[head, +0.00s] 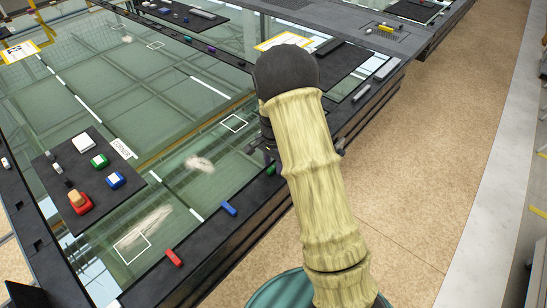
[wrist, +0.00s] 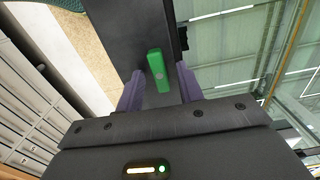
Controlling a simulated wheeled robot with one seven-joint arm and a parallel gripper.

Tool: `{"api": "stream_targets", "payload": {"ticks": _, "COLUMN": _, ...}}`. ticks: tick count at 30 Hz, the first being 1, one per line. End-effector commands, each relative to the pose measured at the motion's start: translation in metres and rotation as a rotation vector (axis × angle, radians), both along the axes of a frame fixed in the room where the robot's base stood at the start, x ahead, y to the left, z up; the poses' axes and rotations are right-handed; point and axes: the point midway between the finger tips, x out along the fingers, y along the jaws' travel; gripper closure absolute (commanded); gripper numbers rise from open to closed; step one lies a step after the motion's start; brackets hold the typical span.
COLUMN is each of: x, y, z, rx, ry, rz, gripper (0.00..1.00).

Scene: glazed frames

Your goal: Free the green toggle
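The green toggle (wrist: 158,72) is a small upright-looking green block with a round grey spot, on the dark frame rail (wrist: 143,30). In the head view the green toggle (head: 271,170) shows as a small green piece on the rail, just left of my arm. My gripper (wrist: 160,76) is open, with one purple-grey finger on each side of the toggle in the wrist view. Gaps show between the toggle and the fingers. I cannot tell how far ahead of the fingertips it lies. In the head view my arm hides most of the gripper.
A blue toggle (head: 229,209) and a red toggle (head: 173,257) sit farther along the same rail. A black panel (head: 125,196) with several coloured blocks lies on the glass at left. White outlined squares mark the glass. The tan floor (head: 440,170) at right is clear.

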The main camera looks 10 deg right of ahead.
Motion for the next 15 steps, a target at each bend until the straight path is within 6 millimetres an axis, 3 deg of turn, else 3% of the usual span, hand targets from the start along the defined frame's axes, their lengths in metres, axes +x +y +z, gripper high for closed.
{"api": "stream_targets", "payload": {"ticks": 7, "x": 0.001, "y": 0.0, "z": 0.022, "rx": 0.0, "ry": -0.005, "rz": 0.001, "gripper": 0.63}}
{"api": "stream_targets", "payload": {"ticks": 15, "x": 0.001, "y": 0.0, "z": 0.074, "rx": 0.0, "ry": -0.007, "rz": 0.001, "gripper": 0.63}}
